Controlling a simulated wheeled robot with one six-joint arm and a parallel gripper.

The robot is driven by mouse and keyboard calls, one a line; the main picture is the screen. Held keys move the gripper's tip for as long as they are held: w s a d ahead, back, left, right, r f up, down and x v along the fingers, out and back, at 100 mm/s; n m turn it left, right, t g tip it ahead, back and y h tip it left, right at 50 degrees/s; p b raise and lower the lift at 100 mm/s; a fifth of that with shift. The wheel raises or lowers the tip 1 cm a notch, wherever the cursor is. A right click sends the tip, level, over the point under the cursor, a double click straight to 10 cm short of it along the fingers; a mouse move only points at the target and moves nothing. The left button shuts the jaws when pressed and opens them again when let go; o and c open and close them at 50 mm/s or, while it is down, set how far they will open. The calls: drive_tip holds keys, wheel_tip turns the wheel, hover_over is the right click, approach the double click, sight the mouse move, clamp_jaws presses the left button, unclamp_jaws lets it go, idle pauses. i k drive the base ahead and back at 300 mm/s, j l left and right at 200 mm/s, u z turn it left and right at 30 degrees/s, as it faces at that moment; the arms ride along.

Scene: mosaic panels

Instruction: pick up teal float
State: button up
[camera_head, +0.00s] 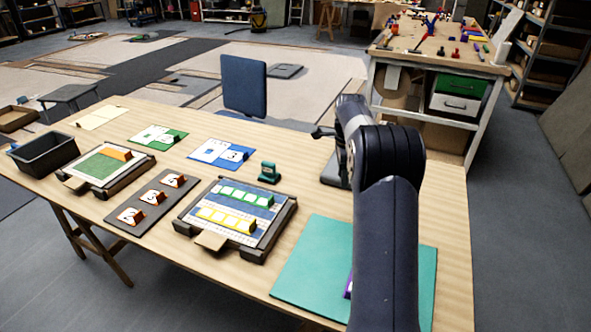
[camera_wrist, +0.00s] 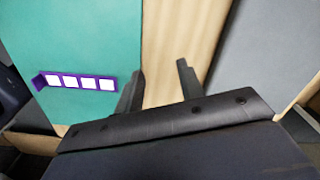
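The teal float (camera_head: 268,172) is a small dark-teal tool with a raised handle. It stands on the wooden table, behind the framed panel with green and yellow tile strips and left of my arm. It does not show in the wrist view. My gripper shows in the wrist view (camera_wrist: 160,72), with its two dark fingers apart and nothing between them. It is over the table beside a teal mat, away from the float. In the head view my arm rises from the front and covers part of the table.
The teal mat (camera_head: 312,262) bears a purple strip with white tiles (camera_wrist: 78,82). Left of the float are the framed tile panel (camera_head: 183,228), cards (camera_head: 220,153), a grey number board (camera_head: 150,202) and a dark bin (camera_head: 44,155). A blue chair (camera_head: 244,85) stands behind the table.

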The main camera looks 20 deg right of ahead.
sight(268, 175)
drive_tip(key=i+j+z, duration=0.15)
drive_tip(key=j+z, duration=0.2)
drive_tip(key=j, duration=0.5)
drive_tip(key=i+j+z, duration=0.1)
drive_tip(key=j+z, duration=0.3)
drive_tip(key=j, duration=0.45)
drive_tip(key=i+j, duration=0.5)
drive_tip(key=j, duration=0.25)
